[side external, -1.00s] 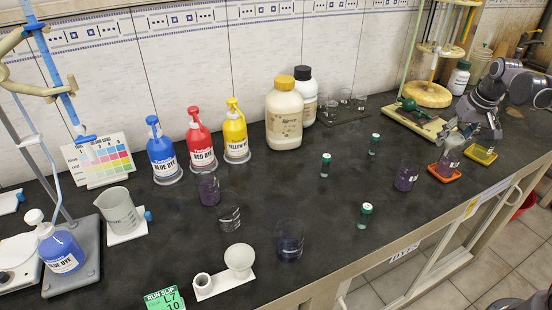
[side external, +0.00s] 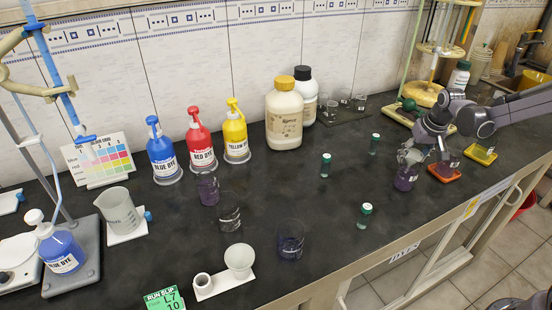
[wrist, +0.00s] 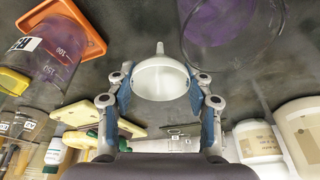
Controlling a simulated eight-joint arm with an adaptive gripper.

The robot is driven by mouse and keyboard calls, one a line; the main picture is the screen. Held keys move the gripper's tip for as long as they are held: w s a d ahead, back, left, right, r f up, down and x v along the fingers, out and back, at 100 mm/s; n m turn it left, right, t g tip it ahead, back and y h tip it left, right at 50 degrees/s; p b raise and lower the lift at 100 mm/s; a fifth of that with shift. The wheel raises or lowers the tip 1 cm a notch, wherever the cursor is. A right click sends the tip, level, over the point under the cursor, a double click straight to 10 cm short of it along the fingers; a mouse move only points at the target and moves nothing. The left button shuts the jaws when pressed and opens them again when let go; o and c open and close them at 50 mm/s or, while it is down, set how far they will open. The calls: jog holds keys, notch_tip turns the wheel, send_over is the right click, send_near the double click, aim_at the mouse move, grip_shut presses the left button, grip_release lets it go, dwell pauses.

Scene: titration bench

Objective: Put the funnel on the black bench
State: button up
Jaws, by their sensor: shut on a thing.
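My gripper (wrist: 161,88) is shut on the white funnel (wrist: 161,78), which sits between the two blue-padded fingers with its stem pointing away from the wrist camera. In the side view my gripper (side external: 413,152) is at the right part of the black bench (side external: 330,215), close to a beaker with purple liquid (side external: 405,180). The funnel (side external: 407,157) shows there only as a small pale patch, partly hidden by the fingers. I cannot tell its exact height above the bench.
A beaker stands on an orange tray (side external: 444,173), right of my gripper. A yellow tray (side external: 481,154) lies further right. Green-capped vials (side external: 365,214) stand to the left and front. Dye bottles (side external: 202,148) and large jars (side external: 284,112) line the back.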

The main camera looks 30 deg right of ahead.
jog(key=shift+f, duration=0.15)
jog(key=o, duration=0.9)
jog(key=shift+c, duration=0.2)
jog(key=v, duration=1.2)
jog(key=s+a+n+t+y, duration=0.1)
jog(key=s+a+n+t, duration=0.2)
jog(key=s+a, duration=1)
jog(key=a+n, duration=0.1)
jog(key=a, duration=0.3)
jog(key=shift+s+a+f+n+t, duration=0.2)
jog(key=shift+s+a+n+t, duration=0.1)
jog(key=shift+s+a+t, duration=0.1)
jog(key=shift+s+a+f, duration=0.15)
jog(key=shift+c, duration=1.3)
